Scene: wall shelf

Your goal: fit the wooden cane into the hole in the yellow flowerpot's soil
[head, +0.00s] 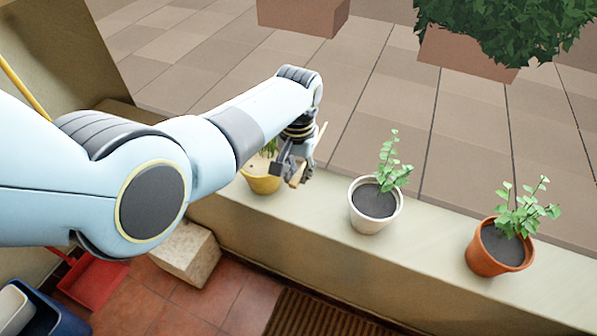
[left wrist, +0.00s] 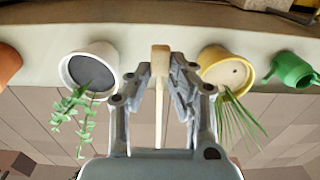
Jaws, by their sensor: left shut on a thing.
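The wooden cane (left wrist: 160,90) is a pale stick between the fingers of my left gripper (head: 296,168), which is shut on it. In the head view the cane's lower end (head: 297,182) shows beside the fingers. The yellow flowerpot (head: 262,186) stands on the ledge just left of the gripper, partly hidden by my arm. In the left wrist view the yellow flowerpot (left wrist: 211,55) is right of the cane and apart from it. Its pale soil has a small dark hole (left wrist: 235,71), and a grassy plant hangs over its rim. My right gripper is not in view.
On the ledge (head: 325,250), a white pot (head: 365,222) and a terracotta pot (head: 485,262) with leafy plants stand to the right. A green watering can (left wrist: 290,70) is beyond the yellow pot. A stone block (head: 188,255) and red dustpan (head: 92,285) are on the floor.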

